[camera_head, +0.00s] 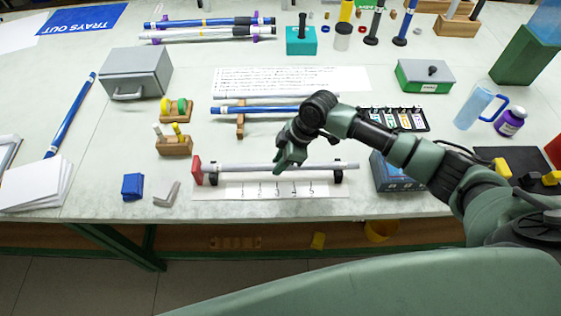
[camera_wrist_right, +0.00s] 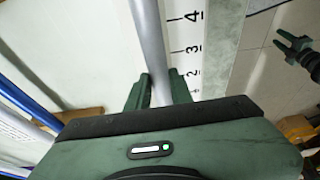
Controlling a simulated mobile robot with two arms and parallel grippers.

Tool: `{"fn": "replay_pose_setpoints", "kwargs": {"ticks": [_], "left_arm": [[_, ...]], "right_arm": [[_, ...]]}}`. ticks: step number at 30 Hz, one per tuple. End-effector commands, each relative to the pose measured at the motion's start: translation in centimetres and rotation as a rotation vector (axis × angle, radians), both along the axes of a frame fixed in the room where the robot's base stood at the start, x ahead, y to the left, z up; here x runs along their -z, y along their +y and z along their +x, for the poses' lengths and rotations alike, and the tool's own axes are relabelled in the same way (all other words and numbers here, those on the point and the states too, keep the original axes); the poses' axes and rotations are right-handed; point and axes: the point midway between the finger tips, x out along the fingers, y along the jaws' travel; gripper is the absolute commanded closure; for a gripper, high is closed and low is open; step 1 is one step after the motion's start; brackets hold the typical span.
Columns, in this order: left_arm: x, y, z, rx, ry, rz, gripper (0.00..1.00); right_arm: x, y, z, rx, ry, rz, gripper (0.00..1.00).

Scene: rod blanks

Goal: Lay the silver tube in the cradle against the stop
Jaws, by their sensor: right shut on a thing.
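The silver tube (camera_head: 312,167) lies lengthwise over the cradle, a pale numbered base (camera_head: 285,188) with two black supports (camera_head: 338,177). Its left end is close to the red stop (camera_head: 197,170); I cannot tell whether they touch. The tube passes over both supports, but whether it rests in them is unclear. My left gripper does not show in the head view.
A dark box (camera_head: 392,176) stands right of the cradle under my forearm. A blue block (camera_head: 132,186) and a grey block (camera_head: 166,194) lie to its left. The table's front edge is close to the cradle.

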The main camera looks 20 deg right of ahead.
Motion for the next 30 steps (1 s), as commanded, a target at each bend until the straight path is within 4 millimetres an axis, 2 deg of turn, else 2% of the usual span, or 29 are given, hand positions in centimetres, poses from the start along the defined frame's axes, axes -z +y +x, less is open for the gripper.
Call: {"fn": "replay_pose_setpoints", "kwargs": {"ticks": [14,15,17,26,30], "left_arm": [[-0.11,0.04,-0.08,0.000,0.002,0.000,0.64],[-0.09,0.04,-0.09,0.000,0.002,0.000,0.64],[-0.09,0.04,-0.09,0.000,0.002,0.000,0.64],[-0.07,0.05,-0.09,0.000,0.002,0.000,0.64],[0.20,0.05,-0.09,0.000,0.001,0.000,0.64]], "right_arm": [[-0.03,0.55,0.19,0.000,-0.001,0.000,1.00],[-0.02,0.51,0.19,0.000,-0.001,-0.001,0.67],[-0.02,0.51,0.19,0.000,-0.001,-0.001,0.53],[-0.01,0.48,0.16,0.000,0.000,-0.001,0.53],[-0.89,0.06,0.12,0.001,-0.002,-0.001,0.53]]}}
